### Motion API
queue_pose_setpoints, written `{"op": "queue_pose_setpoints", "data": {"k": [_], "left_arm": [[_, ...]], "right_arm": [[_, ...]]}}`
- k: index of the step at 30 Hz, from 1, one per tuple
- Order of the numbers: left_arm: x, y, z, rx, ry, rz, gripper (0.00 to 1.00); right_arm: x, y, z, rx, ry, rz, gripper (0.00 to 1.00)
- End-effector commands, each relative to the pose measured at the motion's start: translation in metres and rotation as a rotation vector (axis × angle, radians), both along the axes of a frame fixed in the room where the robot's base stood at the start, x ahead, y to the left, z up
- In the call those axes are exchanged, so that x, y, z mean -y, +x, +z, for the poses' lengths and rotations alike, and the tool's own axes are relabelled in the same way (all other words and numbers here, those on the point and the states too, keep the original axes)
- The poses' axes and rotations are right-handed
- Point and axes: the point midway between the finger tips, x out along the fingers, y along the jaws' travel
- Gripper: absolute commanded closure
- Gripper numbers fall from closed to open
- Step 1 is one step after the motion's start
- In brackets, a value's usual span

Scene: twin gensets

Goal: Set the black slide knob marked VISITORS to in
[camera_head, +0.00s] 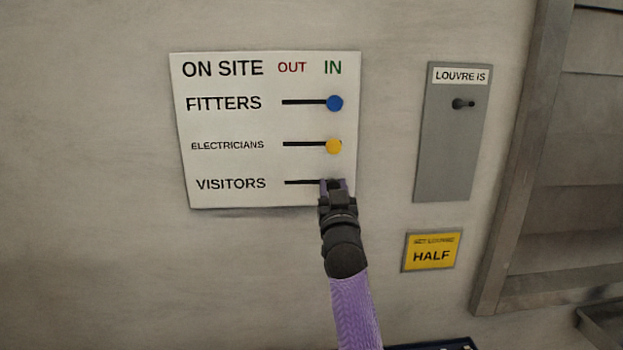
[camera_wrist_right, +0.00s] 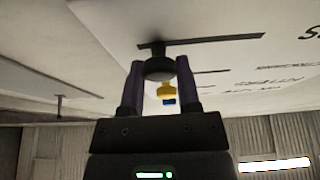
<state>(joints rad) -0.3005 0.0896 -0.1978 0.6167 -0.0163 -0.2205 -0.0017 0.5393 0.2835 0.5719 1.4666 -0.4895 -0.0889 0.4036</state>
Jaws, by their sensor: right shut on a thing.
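The white ON SITE board (camera_head: 225,125) hangs on the wall with three slots under OUT and IN. The black VISITORS knob (camera_wrist_right: 159,68) sits at the IN end of its slot, with the slot running off to one side in the right wrist view. My right gripper (camera_head: 334,184) has its fingers on both sides of this knob and is shut on it. In the head view the gripper mostly hides the knob. The right gripper also shows in the right wrist view (camera_wrist_right: 160,85). My left gripper is not in view.
The blue FITTERS knob (camera_head: 335,103) and yellow ELECTRICIANS knob (camera_head: 334,146) are at the IN end, just above my right gripper. A grey louvre panel (camera_head: 445,150) with a dark knob and a yellow HALF sign (camera_head: 431,251) are to the right. The wall left of the board is clear.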

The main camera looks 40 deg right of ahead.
Motion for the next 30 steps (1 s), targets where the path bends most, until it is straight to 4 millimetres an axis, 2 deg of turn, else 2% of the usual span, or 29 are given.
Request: {"op": "queue_pose_setpoints", "data": {"k": [9, 10, 15, 25, 30], "left_arm": [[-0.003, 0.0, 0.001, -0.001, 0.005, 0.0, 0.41], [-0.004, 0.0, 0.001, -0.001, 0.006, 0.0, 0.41], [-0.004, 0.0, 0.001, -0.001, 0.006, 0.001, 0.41], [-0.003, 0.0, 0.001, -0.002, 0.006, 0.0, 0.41], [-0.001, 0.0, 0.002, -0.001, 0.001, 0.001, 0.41]], "right_arm": [[0.004, -0.003, -0.001, 0.0, 0.001, -0.002, 1.0], [0.004, -0.003, -0.001, 0.0, 0.001, -0.002, 0.56], [0.003, -0.003, -0.001, 0.0, 0.001, -0.002, 0.22], [0.0, -0.006, -0.003, -0.001, -0.001, 0.0, 0.22], [-0.019, -0.029, -0.016, 0.0, 0.001, 0.0, 0.22]]}}
